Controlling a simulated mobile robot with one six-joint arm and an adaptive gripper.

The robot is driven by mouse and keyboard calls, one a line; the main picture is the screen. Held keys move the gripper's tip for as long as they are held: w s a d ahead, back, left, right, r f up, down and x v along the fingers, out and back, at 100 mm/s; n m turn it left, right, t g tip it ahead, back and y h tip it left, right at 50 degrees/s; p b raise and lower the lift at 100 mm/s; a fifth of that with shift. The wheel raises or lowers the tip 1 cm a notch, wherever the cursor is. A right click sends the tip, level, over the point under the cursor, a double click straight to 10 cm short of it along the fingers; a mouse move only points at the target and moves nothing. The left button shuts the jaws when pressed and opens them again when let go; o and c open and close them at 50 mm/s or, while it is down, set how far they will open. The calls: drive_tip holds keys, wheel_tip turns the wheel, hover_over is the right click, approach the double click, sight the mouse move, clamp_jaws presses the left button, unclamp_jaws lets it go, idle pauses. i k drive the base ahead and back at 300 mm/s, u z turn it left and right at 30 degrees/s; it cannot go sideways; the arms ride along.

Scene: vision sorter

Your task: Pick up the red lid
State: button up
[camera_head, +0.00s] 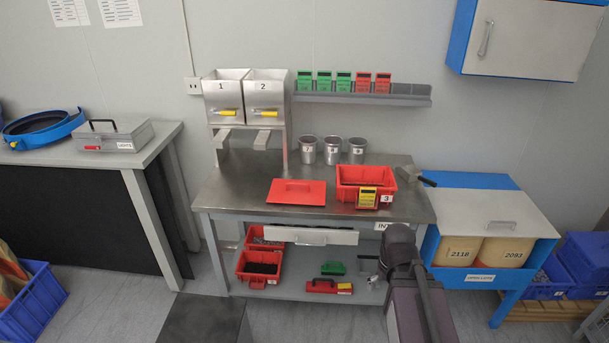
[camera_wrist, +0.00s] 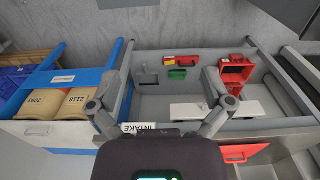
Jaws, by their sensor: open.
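The red lid (camera_head: 297,192) is a flat red plate with a small handle on top. It lies on the metal workbench top (camera_head: 235,190), left of the red bin labelled 3. In the wrist view the lid (camera_wrist: 250,151) shows partly at the lower right, beyond the bench edge. My gripper (camera_wrist: 168,62) is open with nothing between its fingers. It faces the lower shelf, and the lid lies off to its right side in that view. In the head view my arm is in front of the bench's right side.
The lower shelf (camera_head: 310,288) holds red bins and tools. A blue drum station (camera_head: 480,235) stands right.

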sight(284, 192)
drive_tip(key=u, duration=0.2)
drive_tip(key=i, duration=0.95)
drive_tip(key=u, duration=0.35)
